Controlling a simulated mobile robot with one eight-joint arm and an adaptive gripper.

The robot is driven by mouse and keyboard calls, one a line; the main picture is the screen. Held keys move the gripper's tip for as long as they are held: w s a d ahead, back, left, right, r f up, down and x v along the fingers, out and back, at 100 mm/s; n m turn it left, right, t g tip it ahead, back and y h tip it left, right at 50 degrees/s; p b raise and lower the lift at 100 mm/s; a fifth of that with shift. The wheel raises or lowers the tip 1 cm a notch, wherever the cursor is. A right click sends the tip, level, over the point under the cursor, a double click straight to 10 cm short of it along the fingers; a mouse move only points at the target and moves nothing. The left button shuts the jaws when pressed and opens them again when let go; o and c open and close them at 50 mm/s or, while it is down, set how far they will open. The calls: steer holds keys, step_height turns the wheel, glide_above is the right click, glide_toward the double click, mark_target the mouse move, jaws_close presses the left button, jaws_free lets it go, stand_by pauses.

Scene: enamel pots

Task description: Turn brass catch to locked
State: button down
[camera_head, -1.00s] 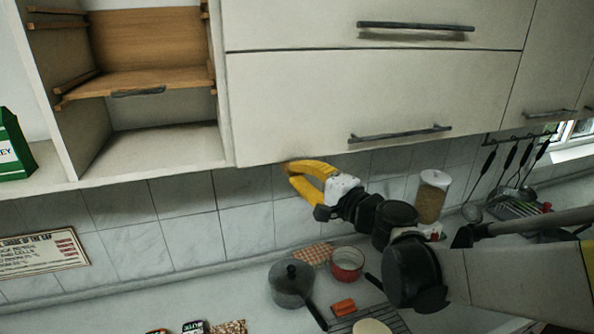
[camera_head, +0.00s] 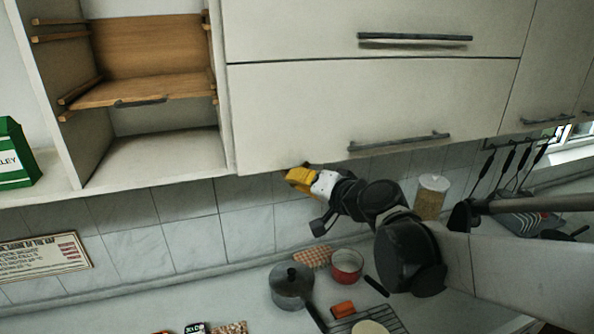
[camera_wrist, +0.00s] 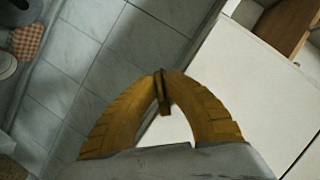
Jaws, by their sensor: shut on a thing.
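My gripper (camera_head: 297,177) has yellow fingers and sits just under the lower edge of the white cabinet front (camera_head: 370,110), near its left corner. In the wrist view my gripper (camera_wrist: 162,88) has its fingertips closed together on a small dark brass piece, the brass catch (camera_wrist: 164,106). The catch lies along the cabinet's lower edge, against the tiled wall behind. In the head view the catch is mostly hidden by my fingers. I cannot tell its exact turn.
An open shelf compartment (camera_head: 150,150) is left of the cabinet front. A green box (camera_head: 14,155) stands at far left. Below, a grey lidded pot (camera_head: 291,285), a red pot (camera_head: 347,265) and a wire rack (camera_head: 375,322) stand on the counter. A jar (camera_head: 431,197) stands right of my wrist.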

steer(key=n+h, duration=0.2)
steer(key=n, duration=0.1)
steer(key=shift+r+p, duration=0.1)
steer(key=shift+p, duration=0.2)
steer(key=n+h, duration=0.2)
steer(key=n, duration=0.1)
steer(key=shift+n+t, duration=0.3)
steer(key=shift+t, duration=0.1)
stand_by(0.4)
steer(key=c, duration=1.5)
jaws_free()
steer(key=shift+w, duration=0.1)
steer(key=v, duration=1.2)
steer(key=shift+a, duration=0.15)
